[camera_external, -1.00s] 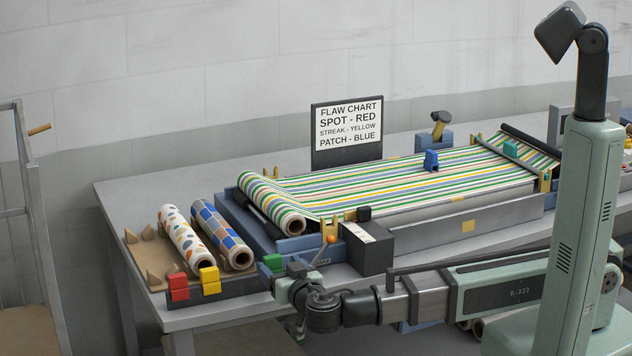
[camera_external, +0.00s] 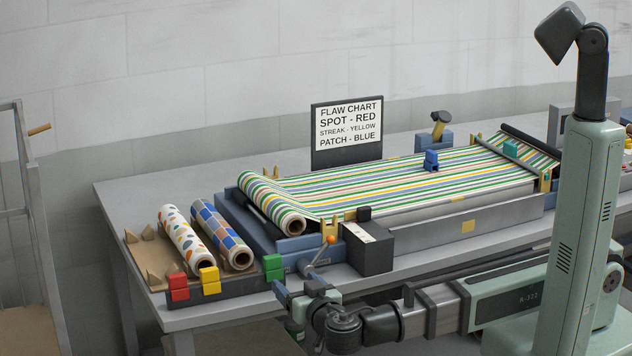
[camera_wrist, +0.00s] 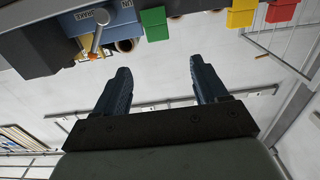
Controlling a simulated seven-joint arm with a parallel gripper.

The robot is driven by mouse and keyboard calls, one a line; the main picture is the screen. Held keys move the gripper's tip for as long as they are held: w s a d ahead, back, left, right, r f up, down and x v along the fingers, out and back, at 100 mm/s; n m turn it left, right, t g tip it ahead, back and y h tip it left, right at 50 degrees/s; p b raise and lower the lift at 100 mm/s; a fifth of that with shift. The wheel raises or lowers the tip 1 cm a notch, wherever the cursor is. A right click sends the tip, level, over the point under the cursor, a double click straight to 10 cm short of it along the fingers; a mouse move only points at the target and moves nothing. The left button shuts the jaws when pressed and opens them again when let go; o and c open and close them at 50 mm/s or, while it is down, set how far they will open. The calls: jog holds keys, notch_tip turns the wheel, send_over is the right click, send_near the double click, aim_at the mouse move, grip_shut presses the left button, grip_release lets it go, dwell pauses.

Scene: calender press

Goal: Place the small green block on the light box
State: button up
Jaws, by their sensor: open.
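A small green block (camera_external: 273,267) sits at the right end of the dark tray's front edge, beside the yellow and red blocks. It also shows in the wrist view (camera_wrist: 154,23), beyond my fingers. My gripper (camera_external: 288,295) is open and empty, just below and right of the green block and apart from it. Its two dark blue fingers stand wide apart in the wrist view (camera_wrist: 160,82). A dark box with a white top panel (camera_external: 368,252) stands right of the green block; I cannot tell for sure that this is the light box. Its top looks free of blocks.
A yellow block (camera_external: 210,281) and a red block (camera_external: 178,287) stand left of the green one. An orange-knobbed lever (camera_external: 322,252) rises between green block and dark box. Patterned rolls (camera_external: 222,236) lie behind.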

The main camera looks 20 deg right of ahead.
aim_at(274, 258)
jog(key=w, duration=1)
jog(key=shift+w+r, duration=0.15)
jog(key=shift+r, duration=0.25)
jog(key=shift+w+d+f, duration=0.1)
jog(key=shift+w+f, duration=0.05)
jog(key=shift+w, duration=1.2)
jog(key=shift+w+f, duration=0.15)
jog(key=shift+w, duration=1.15)
jog(key=c, duration=1.1)
jog(key=shift+r, duration=5)
